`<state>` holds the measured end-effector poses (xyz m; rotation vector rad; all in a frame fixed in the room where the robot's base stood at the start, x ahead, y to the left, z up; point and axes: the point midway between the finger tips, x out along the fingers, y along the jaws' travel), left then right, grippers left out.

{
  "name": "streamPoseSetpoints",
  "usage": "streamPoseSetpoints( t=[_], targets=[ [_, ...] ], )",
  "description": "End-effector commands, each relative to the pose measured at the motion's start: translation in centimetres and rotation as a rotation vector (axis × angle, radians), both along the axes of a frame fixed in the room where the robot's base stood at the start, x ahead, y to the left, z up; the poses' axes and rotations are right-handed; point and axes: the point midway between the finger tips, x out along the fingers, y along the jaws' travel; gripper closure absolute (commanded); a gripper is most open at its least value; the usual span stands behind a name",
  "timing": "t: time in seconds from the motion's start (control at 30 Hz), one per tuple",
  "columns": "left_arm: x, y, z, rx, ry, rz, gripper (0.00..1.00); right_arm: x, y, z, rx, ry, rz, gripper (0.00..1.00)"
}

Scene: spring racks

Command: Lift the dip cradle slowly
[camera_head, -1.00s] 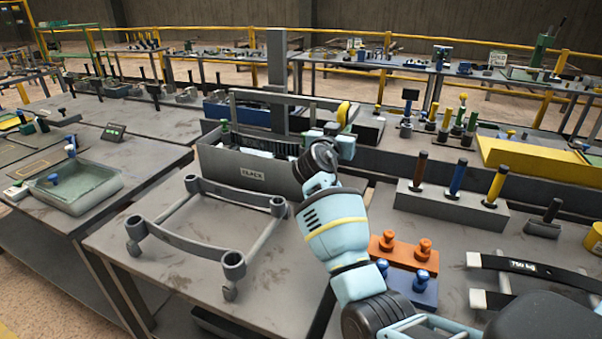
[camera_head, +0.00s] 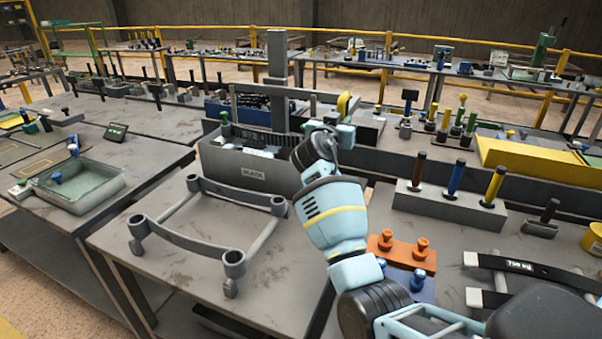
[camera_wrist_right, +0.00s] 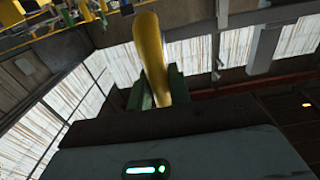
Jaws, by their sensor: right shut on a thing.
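The dip cradle (camera_head: 285,96) is a grey frame with a long top bar and a yellow grip (camera_head: 344,104) at its right end. Its lower part, with a row of dark pieces, sits inside the grey tank (camera_head: 240,175) labelled BLACK. My right gripper (camera_head: 334,127) is at the cradle's right end, shut on the yellow grip. The right wrist view shows the yellow grip (camera_wrist_right: 150,55) between dark green fingers (camera_wrist_right: 155,88). The cradle's bottom is hidden by the tank wall. My left gripper is not in view.
A grey four-socket frame (camera_head: 190,240) lies on the table in front of the tank. A block with several upright handles (camera_head: 450,205) and orange pegs (camera_head: 405,250) stand to the right. A shallow tray of liquid (camera_head: 85,185) is at left. A post (camera_head: 278,75) rises behind the tank.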

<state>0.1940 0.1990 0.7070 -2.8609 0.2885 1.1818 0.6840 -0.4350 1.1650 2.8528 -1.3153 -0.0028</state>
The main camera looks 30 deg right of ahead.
Motion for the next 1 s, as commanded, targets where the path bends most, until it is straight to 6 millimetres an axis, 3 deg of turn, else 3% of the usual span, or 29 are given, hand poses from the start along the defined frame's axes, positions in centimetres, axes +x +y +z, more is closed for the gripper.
streamPoseSetpoints(
  t=[0.03,1.0],
  targets=[
    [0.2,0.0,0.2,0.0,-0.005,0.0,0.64,0.0,0.0,1.3,-0.007,-0.018,0.002,1.0],
    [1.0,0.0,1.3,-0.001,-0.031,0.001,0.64,-0.1,0.0,3.8,-0.009,-0.017,0.001,1.0]
  ],
)
